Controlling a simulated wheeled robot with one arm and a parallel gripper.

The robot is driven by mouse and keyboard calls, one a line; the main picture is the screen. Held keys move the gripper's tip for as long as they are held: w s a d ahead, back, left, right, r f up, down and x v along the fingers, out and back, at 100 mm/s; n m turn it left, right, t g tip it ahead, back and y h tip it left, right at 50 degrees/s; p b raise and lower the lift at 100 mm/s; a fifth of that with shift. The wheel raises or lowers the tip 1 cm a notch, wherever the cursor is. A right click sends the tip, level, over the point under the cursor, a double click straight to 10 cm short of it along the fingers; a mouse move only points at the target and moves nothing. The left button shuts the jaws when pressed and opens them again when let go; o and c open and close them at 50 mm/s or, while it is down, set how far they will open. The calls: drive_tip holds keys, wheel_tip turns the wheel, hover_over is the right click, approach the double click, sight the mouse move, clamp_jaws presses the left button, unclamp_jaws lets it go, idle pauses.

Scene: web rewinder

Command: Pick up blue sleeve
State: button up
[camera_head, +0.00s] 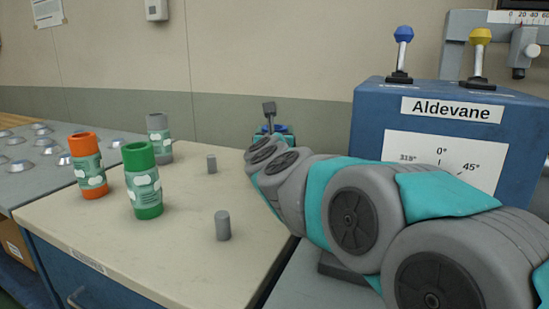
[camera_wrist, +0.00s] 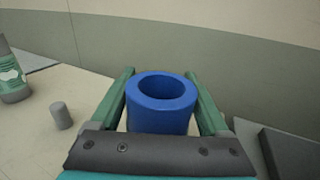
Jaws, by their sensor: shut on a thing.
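The blue sleeve (camera_wrist: 160,118) is a thick hollow cylinder, upright in the wrist view with its open top showing. My gripper (camera_wrist: 159,76) is shut on it, with one green finger along each side. The sleeve's lower end is hidden behind the gripper's dark crossbar, so I cannot tell whether it touches the table. In the head view my gripper (camera_head: 273,130) is at the far end of the arm, near the table's back right, and only a little blue shows there.
Orange (camera_head: 88,165), green (camera_head: 142,180) and grey (camera_head: 159,138) sleeves with labels stand on the cream table (camera_head: 110,235). Two short grey pegs (camera_head: 212,163) (camera_head: 222,225) stand bare. A blue Aldevane box (camera_head: 370,120) with two levers is at right. The wall is close behind.

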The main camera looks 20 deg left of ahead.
clamp_jaws()
drive_tip(key=shift+r, duration=0.1)
